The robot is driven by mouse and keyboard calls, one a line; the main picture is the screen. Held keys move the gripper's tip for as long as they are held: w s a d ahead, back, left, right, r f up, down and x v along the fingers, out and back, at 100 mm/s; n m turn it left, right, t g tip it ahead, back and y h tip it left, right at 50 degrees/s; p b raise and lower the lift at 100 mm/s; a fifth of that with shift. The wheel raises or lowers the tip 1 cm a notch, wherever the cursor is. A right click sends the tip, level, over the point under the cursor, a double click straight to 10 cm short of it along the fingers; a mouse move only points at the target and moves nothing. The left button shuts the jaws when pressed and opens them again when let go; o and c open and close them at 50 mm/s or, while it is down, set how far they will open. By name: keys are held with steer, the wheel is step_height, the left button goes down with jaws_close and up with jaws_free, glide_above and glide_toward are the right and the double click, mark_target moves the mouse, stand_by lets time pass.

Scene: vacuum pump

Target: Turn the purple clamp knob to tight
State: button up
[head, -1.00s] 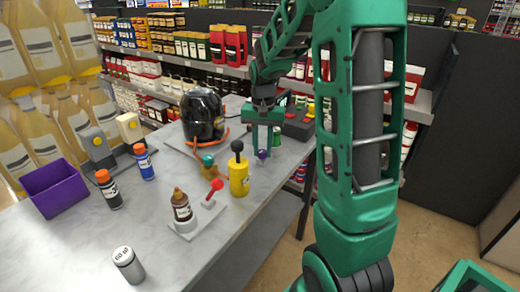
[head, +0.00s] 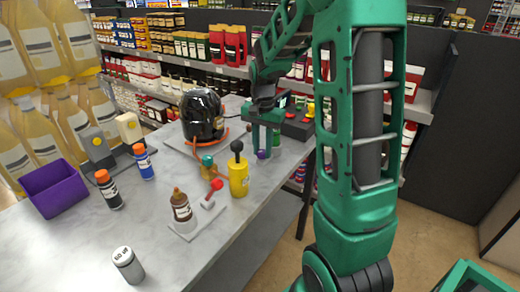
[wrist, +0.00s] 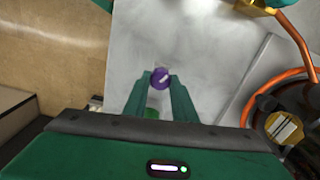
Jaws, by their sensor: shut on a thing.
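The purple clamp knob (wrist: 160,79) is small and round with a pale mark on its top. In the wrist view it sits between the two fingertips of my gripper (wrist: 160,82), which is shut on it. In the head view the knob (head: 262,154) shows just below the green fingers of my gripper (head: 263,148), near the table's right edge. The fingers partly hide the clamp around the knob, and I cannot tell from the mark whether it is tight or loose.
A black rounded pump (head: 203,115) with an orange hose (wrist: 293,38) stands close by. A yellow bottle (head: 238,178) with a black ball top and a red-handled lever (head: 212,190) are nearer. A dark box with coloured buttons (head: 297,127) is behind.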

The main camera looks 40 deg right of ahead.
mark_target(261, 151)
steer(key=o, duration=1)
steer(key=shift+w+a+r, duration=0.1)
steer(key=shift+w+a, duration=0.05)
steer(key=shift+o, duration=0.2)
step_height(261, 151, up, 11)
steer(key=shift+f, duration=0.2)
